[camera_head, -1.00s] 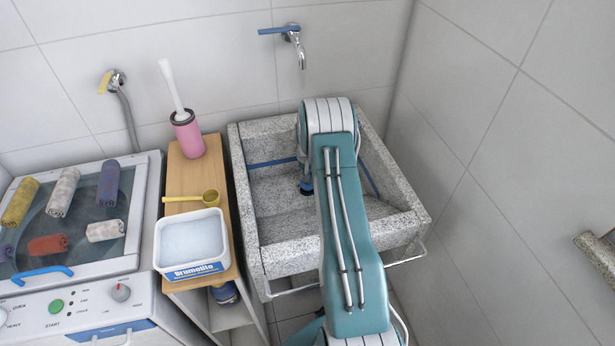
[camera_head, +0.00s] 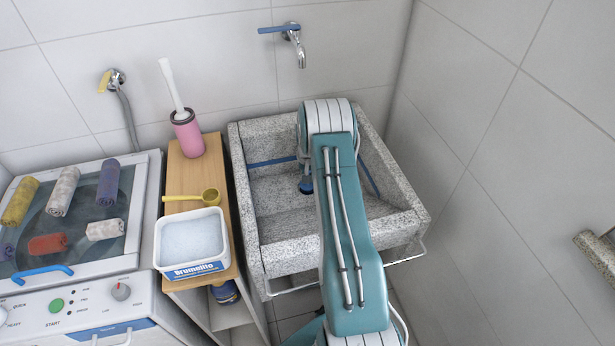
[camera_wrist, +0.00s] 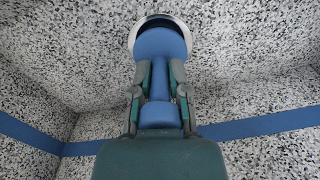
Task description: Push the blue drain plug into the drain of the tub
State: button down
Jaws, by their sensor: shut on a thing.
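The blue drain plug (camera_wrist: 160,44) has a wide end, a narrow stem and a thicker near end. My gripper (camera_wrist: 159,80) is shut on its stem in the wrist view. The drain (camera_wrist: 179,20) shows as a bright metal ring with a dark opening around the plug's wide end. The plug covers much of it, and I cannot tell how deep it sits. In the head view the plug (camera_head: 306,186) is low inside the speckled stone tub (camera_head: 290,257). My arm hides the gripper's fingers and part of the tub there.
A blue band (camera_wrist: 258,126) runs around the tub's inner walls. A tap (camera_head: 294,40) is above the tub. To the left, a wooden shelf (camera_head: 186,178) holds a white basin (camera_head: 192,268), yellow scoop (camera_head: 209,197) and pink brush holder (camera_head: 187,136). Tiled wall stands close on the right.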

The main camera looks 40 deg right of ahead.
jog(key=shift+f, duration=0.7)
dwell(0.7)
jog(key=c, duration=0.5)
grip_release()
jog(key=shift+c, duration=0.2)
notch_tip(320, 180, up, 12)
jog(key=shift+w+f, duration=0.1)
